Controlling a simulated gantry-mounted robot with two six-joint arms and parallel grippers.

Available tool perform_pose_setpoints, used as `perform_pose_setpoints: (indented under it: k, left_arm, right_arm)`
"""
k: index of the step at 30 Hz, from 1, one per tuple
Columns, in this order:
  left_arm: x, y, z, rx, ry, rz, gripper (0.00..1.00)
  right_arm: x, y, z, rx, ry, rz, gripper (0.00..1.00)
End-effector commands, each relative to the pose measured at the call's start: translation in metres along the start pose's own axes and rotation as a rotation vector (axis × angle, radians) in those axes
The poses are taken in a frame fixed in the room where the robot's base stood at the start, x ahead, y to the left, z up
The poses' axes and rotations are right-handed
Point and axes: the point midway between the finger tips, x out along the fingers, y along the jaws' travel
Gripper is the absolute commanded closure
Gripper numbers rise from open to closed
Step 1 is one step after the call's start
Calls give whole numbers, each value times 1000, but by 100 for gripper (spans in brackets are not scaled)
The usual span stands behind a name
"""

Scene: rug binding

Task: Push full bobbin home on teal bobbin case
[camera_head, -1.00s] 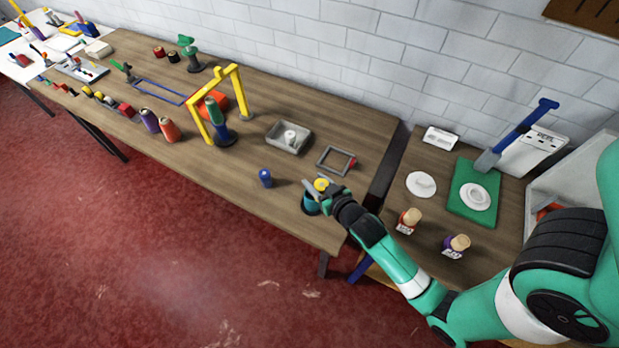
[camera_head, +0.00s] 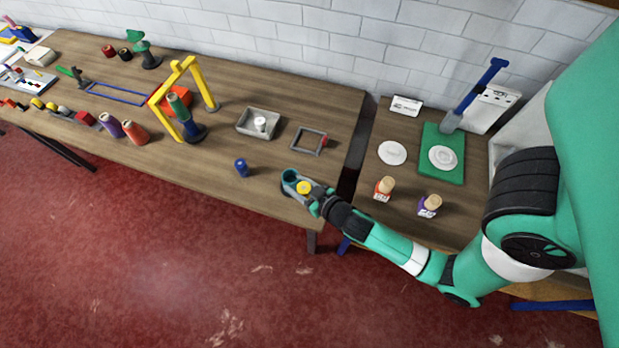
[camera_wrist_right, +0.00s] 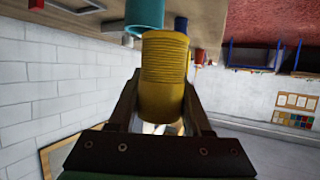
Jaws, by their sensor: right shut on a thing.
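The full bobbin is a yellow ribbed spool (camera_wrist_right: 165,65), gripped between the two dark fingers of my right gripper (camera_wrist_right: 163,105) in the right wrist view. In the head view the bobbin (camera_head: 304,187) shows as a yellow disc at the end of my right arm (camera_head: 314,196). The teal bobbin case (camera_head: 289,175) is a round open cup near the table's front right corner, just left of and behind the bobbin. In the wrist view the case (camera_wrist_right: 145,14) is partly hidden beyond the bobbin; whether they touch I cannot tell. My left gripper is not in view.
A blue cylinder (camera_head: 241,168) stands left of the case. A grey square frame (camera_head: 308,142) and a grey tray (camera_head: 247,127) with a white piece lie behind. A gap separates this table from the right one, which holds two labelled spools (camera_head: 384,188). Bare wood surrounds the case.

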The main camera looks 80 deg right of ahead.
Motion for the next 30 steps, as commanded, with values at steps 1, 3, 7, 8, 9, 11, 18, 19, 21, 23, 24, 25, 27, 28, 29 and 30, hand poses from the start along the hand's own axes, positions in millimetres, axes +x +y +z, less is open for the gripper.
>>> perform_pose_setpoints:
  k: [1, 3, 7, 8, 9, 11, 18, 19, 21, 23, 24, 25, 27, 28, 29, 30]
  left_arm:
    - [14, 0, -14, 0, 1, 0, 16]
    - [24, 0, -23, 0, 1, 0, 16]
    - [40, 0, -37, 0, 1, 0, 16]
    - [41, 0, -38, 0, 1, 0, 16]
    - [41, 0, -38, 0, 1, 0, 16]
    - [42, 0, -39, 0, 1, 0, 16]
    - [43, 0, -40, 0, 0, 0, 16]
    - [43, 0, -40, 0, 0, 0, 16]
    - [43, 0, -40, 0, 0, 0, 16]
    - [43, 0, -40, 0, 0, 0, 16]
    - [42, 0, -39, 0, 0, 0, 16]
    - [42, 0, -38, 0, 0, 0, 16]
    - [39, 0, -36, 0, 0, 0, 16]
    - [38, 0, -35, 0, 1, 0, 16]
    - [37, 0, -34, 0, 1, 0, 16]
    - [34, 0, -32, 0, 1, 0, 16]
  right_arm:
    - [13, 2, -14, 4, 3, 7, 100]
    - [33, 5, -22, 9, 5, 18, 100]
    - [63, 20, -51, 26, 8, 59, 100]
    - [66, 23, -56, 30, 8, 66, 100]
    - [69, 26, -63, 32, 9, 72, 100]
    - [71, 28, -71, 35, 6, 79, 100]
    - [72, 33, -77, 37, 2, 89, 100]
    - [72, 33, -77, 37, 2, 89, 100]
    - [72, 33, -77, 37, 2, 89, 100]
    - [72, 32, -77, 37, 2, 89, 100]
    - [72, 32, -76, 37, 2, 88, 100]
    - [72, 32, -76, 37, 1, 87, 100]
    - [73, 32, -73, 37, 1, 87, 100]
    - [74, 32, -71, 37, 1, 87, 100]
    - [74, 32, -70, 37, 1, 87, 100]
    - [76, 32, -66, 37, 1, 87, 100]
